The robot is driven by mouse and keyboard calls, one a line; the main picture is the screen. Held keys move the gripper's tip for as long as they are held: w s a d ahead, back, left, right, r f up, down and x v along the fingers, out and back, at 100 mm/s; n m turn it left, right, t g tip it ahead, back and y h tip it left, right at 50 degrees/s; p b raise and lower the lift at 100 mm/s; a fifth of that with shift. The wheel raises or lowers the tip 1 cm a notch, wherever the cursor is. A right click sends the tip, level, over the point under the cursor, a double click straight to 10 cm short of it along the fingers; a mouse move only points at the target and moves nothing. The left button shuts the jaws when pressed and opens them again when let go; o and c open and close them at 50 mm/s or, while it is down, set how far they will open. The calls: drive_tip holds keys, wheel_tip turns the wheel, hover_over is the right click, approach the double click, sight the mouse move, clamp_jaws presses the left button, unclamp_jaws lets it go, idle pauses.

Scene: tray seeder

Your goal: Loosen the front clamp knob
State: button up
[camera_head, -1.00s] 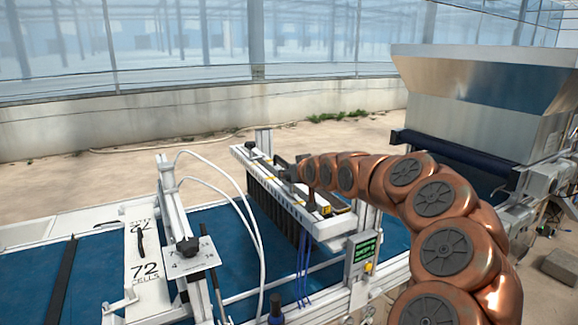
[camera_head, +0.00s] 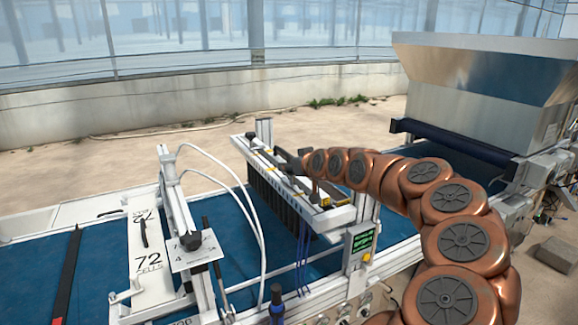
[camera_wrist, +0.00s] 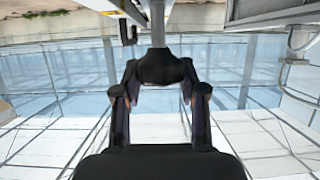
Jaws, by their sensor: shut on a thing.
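In the wrist view, my gripper (camera_wrist: 160,72) has both fingers closed in on a dark rounded knob (camera_wrist: 160,62), with a pale metal post behind it. The fingers hide the knob's sides. In the head view, the end of my copper arm is over the white-framed bar (camera_head: 335,215) with the dark row below it. Another black knob (camera_head: 191,240) sits on the small marked plate at the left, apart from my gripper.
A control box with a green display (camera_head: 362,243) stands at the near end of the bar. White hoses (camera_head: 240,190) arch to its left. A metal hopper (camera_head: 480,75) stands at the right. A blue belt (camera_head: 100,270) runs below the bar.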

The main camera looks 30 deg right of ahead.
drive_tip(key=o, duration=1.2)
drive_tip(key=shift+c, duration=0.2)
drive_tip(key=v, duration=1.2)
drive_tip(key=shift+a, duration=0.1)
